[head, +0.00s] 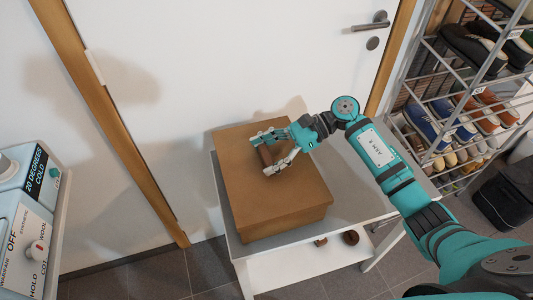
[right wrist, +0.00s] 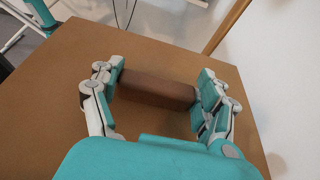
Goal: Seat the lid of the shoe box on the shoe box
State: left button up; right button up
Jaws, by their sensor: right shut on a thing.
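The shoe box (head: 285,222) is brown cardboard and stands on a white table against the door. Its brown lid (head: 290,195) lies over the box top and looks about level and in line with it. I cannot tell whether a thin gap is left below the rim. A dark brown bar handle (right wrist: 155,90) stands on the middle of the lid. My right gripper (head: 263,155) is shut on this handle, with one finger at each end, as the right wrist view also shows. My left gripper is in neither view.
The white table (head: 345,212) has free room right of the box. Small brown items (head: 350,237) lie on its lower shelf. A metal shoe rack (head: 450,110) stands at the right, with a black bag (head: 505,195) by it. A washing machine (head: 30,225) is at the left.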

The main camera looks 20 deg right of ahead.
jog(key=o, duration=1.2)
jog(key=v, duration=1.2)
jog(key=shift+d, duration=0.1)
